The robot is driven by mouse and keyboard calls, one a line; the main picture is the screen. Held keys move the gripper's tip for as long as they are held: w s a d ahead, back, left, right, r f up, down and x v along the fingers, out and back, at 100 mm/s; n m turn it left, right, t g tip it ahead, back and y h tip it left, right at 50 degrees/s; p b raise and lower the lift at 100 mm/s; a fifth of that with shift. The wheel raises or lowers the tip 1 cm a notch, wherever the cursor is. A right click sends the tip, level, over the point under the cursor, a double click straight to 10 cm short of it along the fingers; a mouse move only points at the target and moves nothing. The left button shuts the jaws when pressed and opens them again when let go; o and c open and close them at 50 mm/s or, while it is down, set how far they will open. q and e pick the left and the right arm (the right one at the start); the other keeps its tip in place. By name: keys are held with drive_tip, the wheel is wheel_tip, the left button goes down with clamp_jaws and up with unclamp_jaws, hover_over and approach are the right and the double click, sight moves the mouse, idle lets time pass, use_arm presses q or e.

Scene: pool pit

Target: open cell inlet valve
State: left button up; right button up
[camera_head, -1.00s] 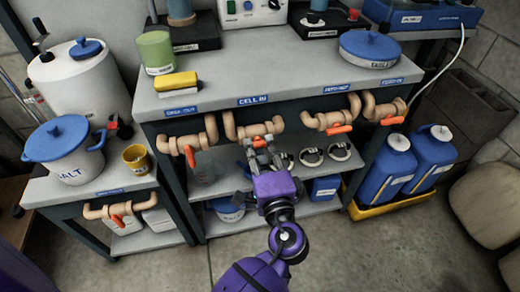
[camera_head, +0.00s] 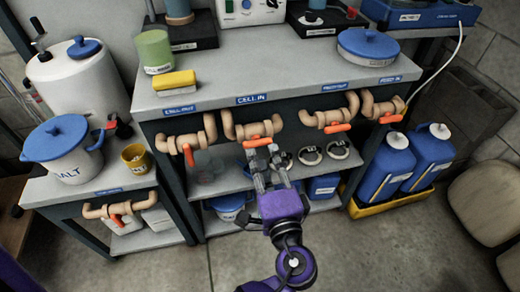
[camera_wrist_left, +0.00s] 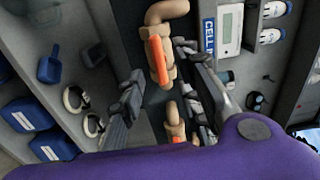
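The cell inlet valve is a tan pipe (camera_head: 232,128) with an orange lever handle (camera_head: 257,142), below the blue CELL IN label (camera_head: 252,99) on the bench front. The handle lies roughly along the pipe's horizontal run. My left gripper (camera_head: 265,165) is open and empty just below and in front of this handle, its two fingers pointing up towards it. In the left wrist view an orange handle (camera_wrist_left: 156,60) shows on its pipe between and beyond the spread fingers (camera_wrist_left: 165,95); I see no clear contact. My right gripper is out of view.
Similar valves have orange handles at the CELL OUT side (camera_head: 189,155) and to the right (camera_head: 337,128). Shelves below hold rings (camera_head: 310,155) and a blue-lidded tub (camera_head: 229,206). Blue jugs (camera_head: 388,165) stand in a yellow tray (camera_head: 368,212). Floor in front is clear.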

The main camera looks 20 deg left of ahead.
use_arm(q)
drive_tip(key=v, duration=0.7)
idle(0.3)
